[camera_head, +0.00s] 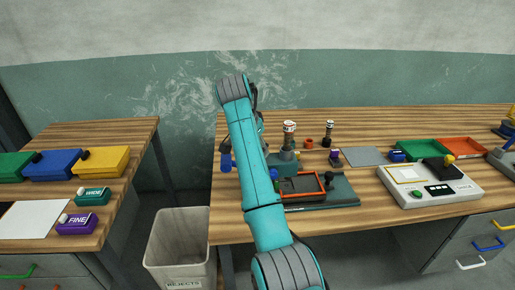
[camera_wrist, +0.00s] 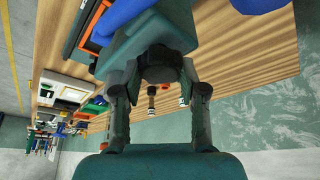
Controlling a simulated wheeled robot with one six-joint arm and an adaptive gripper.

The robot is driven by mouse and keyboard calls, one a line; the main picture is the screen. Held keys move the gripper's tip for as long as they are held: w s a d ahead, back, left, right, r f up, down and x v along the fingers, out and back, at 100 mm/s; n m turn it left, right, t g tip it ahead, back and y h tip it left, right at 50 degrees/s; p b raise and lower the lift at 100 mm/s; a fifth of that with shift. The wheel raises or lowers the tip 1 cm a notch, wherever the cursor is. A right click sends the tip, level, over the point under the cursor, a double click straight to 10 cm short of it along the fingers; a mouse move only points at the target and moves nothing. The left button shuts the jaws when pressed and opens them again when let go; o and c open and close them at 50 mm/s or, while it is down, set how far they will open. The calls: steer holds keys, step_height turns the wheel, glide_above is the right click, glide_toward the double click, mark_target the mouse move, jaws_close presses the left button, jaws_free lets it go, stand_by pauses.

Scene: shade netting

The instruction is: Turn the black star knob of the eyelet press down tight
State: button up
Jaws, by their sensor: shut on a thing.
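In the wrist view the black star knob (camera_wrist: 160,64) sits against the grey-green body of the eyelet press (camera_wrist: 118,48). The two fingers of my gripper (camera_wrist: 161,77) stand on either side of the knob and are shut on it. The knob's far side is hidden. In the head view the press (camera_head: 345,190) stands on the middle bench, partly behind my teal arm. My gripper and the gripped knob are hidden there.
A blue part (camera_head: 226,161) shows left of my arm. An orange-rimmed tray (camera_head: 306,196) lies at the press. Right of it are a grey sheet (camera_head: 364,156), green tray (camera_head: 418,150) and white control box (camera_head: 425,187). A rejects bin (camera_head: 178,248) stands between the benches.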

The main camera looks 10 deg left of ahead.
steer(key=shift+m, duration=0.3)
stand_by(0.4)
steer(key=o, duration=1.1)
steer(key=shift+o, duration=0.2)
